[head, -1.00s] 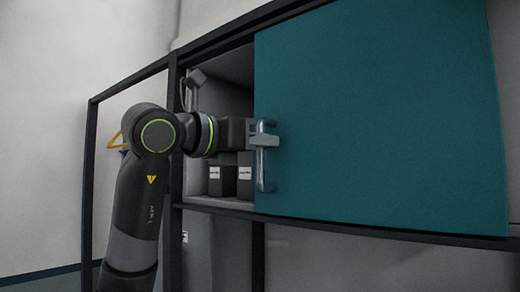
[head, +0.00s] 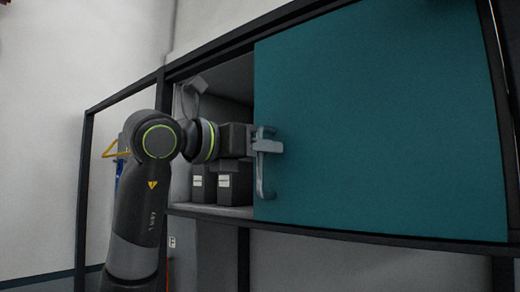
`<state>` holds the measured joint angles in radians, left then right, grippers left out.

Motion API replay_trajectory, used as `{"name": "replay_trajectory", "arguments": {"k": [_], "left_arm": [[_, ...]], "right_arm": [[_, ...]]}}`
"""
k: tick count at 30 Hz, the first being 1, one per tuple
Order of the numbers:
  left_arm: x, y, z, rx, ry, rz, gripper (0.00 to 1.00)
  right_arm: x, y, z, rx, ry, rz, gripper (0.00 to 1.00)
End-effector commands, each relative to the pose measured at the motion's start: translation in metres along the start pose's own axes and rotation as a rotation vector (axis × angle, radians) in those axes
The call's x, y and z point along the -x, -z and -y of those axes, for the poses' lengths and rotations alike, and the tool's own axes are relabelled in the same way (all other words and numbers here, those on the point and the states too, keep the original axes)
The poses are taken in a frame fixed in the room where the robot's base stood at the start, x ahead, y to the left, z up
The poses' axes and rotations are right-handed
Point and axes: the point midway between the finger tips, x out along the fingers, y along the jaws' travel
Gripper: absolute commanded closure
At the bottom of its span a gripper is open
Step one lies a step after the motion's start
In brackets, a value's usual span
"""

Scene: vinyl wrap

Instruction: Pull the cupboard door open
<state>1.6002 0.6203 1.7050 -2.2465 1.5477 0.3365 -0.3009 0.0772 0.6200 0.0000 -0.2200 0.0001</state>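The cupboard door (head: 385,125) is a flat teal panel standing partly open, with a gap at its left through which the inside shows. Its handle (head: 266,181) is a grey vertical bar near the door's left edge. My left gripper (head: 267,146) comes in from the left across the gap. Its light grey fingers are closed on the upper part of the handle, and the dark gripper body covers part of the opening. My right gripper does not show.
Dark boxes with white labels (head: 228,184) stand on the cupboard's shelf behind my gripper. A dark frame post (head: 158,90) bounds the opening at the left. A yellow hanger-like item (head: 113,149) and a blue item are farther left by the wall.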

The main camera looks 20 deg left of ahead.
Motion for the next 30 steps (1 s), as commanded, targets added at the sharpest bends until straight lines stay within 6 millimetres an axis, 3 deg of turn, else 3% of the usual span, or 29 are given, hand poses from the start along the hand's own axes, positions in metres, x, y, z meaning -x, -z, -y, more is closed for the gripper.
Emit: {"name": "replay_trajectory", "arguments": {"k": [9, 14, 30], "left_arm": [[0.001, 0.001, -0.001, 0.0, -0.003, -0.002, 0.7], [0.016, 0.003, -0.001, -0.001, -0.005, 0.001, 0.7], [0.14, 0.003, 0.001, -0.002, -0.004, 0.001, 0.7]], "right_arm": [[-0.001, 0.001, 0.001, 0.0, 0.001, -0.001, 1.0], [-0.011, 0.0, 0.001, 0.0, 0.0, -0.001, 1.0], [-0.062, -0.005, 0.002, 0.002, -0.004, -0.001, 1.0]]}}
